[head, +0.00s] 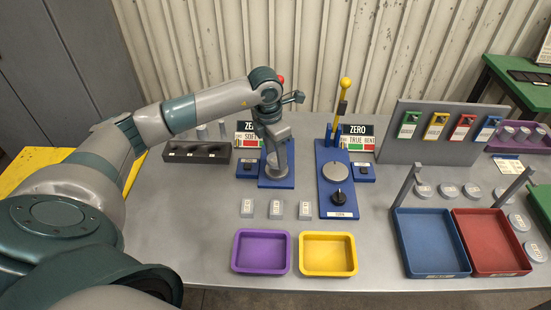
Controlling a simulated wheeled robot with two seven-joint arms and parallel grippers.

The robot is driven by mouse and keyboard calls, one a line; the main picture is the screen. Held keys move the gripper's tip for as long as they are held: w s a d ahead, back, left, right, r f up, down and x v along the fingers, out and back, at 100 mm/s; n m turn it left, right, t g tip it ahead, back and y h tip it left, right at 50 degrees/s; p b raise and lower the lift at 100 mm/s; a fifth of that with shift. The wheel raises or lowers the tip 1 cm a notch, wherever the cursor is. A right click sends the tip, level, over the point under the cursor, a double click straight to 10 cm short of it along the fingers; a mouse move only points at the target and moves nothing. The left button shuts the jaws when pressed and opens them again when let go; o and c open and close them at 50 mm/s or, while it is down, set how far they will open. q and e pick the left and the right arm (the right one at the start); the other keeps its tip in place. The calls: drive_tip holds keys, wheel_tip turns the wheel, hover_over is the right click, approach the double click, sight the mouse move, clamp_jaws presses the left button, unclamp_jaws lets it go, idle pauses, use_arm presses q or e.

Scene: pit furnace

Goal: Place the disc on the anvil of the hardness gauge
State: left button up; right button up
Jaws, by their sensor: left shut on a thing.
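My left gripper (274,143) points down over the hardness gauge, a blue-based stand (281,182) left of the table's middle. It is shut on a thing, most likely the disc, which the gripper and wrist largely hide. A pale grey round part (274,163) shows just below the fingers; I cannot tell whether it is the disc or the anvil, or whether the two touch. A partly covered sign (246,140) stands behind the gauge. My right gripper is not in view.
A second blue gauge (328,203) with a grey round plate and yellow-knobbed lever stands to the right. Small labelled blocks (276,208) and purple (262,270) and yellow (301,271) trays lie in front. A black rack (197,152) stands left; blue (398,235) and red (527,262) trays right.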

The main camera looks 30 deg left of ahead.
sight(275, 159)
use_arm(q)
wheel_tip(275, 159, down, 2)
drive_tip(key=shift+f+p, duration=0.25)
drive_tip(key=shift+p, duration=0.25)
drive_tip(key=shift+f, duration=0.1)
drive_tip(key=shift+f+b, duration=0.2)
drive_tip(key=shift+b, duration=0.1)
drive_tip(key=o, duration=1.3)
drive_tip(key=shift+o, duration=0.2)
drive_tip(key=shift+r, duration=0.1)
drive_tip(key=shift+r, duration=0.1)
drive_tip(key=shift+r, duration=0.15)
wheel_tip(275, 159, up, 12)
drive_tip(key=s+b, duration=0.1)
drive_tip(key=b, duration=0.1)
drive_tip(key=shift+s+a+b, duration=0.15)
drive_tip(key=shift+a+b, duration=0.15)
drive_tip(key=shift+b, duration=0.1)
